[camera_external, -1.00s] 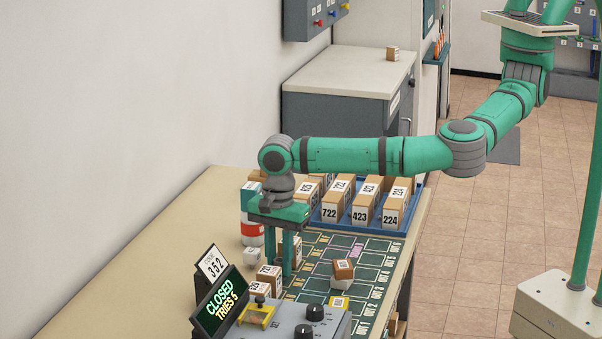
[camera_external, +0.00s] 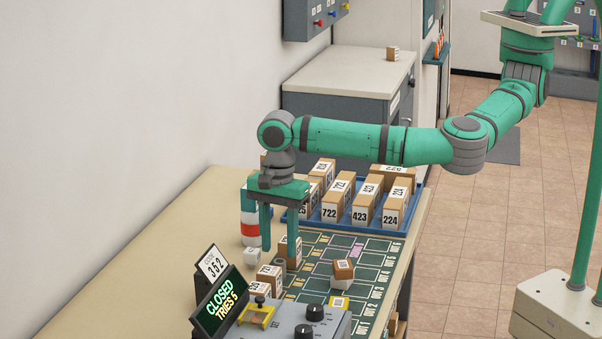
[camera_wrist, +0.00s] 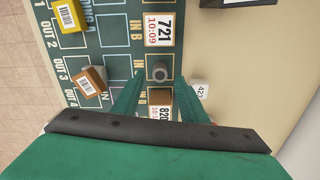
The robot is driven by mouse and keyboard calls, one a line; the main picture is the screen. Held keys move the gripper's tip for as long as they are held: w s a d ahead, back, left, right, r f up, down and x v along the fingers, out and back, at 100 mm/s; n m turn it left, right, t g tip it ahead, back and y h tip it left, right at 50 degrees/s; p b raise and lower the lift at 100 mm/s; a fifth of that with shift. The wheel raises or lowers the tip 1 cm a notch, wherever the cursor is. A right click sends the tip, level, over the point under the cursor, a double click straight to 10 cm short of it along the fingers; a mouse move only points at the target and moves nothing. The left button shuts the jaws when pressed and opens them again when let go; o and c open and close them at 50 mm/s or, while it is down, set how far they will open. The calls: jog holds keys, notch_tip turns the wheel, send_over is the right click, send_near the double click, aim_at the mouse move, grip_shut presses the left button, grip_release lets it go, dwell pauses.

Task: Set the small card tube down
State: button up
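The small card tube (camera_wrist: 160,72) is a grey, hollow ring seen from above in the wrist view. It stands upright on the green marked board, between the box labelled 721 (camera_wrist: 159,29) and the box labelled 820 (camera_wrist: 159,103). In the external view the tube (camera_external: 280,265) shows small and partly covered by its neighbours. My gripper (camera_external: 279,245) is open and empty above this row. In the wrist view its two green fingers (camera_wrist: 160,84) are spread to either side, clear of the tube.
A brown and white block (camera_external: 343,275) stands on the green board (camera_external: 320,262). A blue tray (camera_external: 383,228) of numbered boxes lies behind. A red-and-white cylinder (camera_external: 250,234) and a small white cube (camera_external: 252,257) stand left. The closed sign (camera_external: 219,302) and control box are in front.

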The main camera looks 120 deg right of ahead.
aim_at(279, 261)
notch_tip(279, 261, up, 7)
jog(key=shift+f, duration=0.15)
jog(key=shift+s, duration=0.1)
jog(key=shift+d, duration=0.1)
dwell(0.3)
